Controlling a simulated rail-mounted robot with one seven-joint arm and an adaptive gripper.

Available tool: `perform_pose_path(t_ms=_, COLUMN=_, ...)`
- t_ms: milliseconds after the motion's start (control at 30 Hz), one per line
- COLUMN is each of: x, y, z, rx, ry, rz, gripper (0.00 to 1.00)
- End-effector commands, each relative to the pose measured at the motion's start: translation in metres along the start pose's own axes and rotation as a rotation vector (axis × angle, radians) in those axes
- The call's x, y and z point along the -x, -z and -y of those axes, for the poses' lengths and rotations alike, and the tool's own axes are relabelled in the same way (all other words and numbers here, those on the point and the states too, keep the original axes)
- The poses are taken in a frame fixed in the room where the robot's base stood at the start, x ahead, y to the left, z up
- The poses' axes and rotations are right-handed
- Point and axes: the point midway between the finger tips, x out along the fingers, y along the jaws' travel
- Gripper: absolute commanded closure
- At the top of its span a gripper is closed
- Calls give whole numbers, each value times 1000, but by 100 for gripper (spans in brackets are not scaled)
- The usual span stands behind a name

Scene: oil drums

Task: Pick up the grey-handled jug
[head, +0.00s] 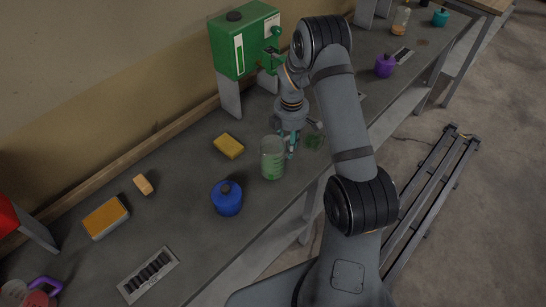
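I cannot make out a grey-handled jug for certain. A small dark green thing (314,142), partly hidden by my arm, sits on the bench just right of my gripper; whether it has a grey handle is unclear. My gripper (290,143) points down over the bench, with teal parts at its fingers. It is small and partly covered, so whether it is open or shut does not show. A blue rounded container with a dark top (227,199) stands further left.
The long grey bench (185,215) carries a yellow sponge (229,146), an orange-topped block (105,217), a slotted tray (148,275) and a purple container (384,66). A green dispenser (244,42) stands along the wall. Bare bench lies left of the blue container.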

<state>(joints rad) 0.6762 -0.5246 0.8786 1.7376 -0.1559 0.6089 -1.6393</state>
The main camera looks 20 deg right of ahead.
Motion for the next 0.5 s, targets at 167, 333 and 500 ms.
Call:
perform_pose_path(t_ms=167, x=0, y=0, z=0, rx=0, ry=0, rz=0, gripper=84)
perform_pose_path(t_ms=333, x=0, y=0, z=0, rx=0, ry=0, rz=0, gripper=94)
perform_pose_path(t_ms=500, x=0, y=0, z=0, rx=0, ry=0, rz=0, gripper=100)
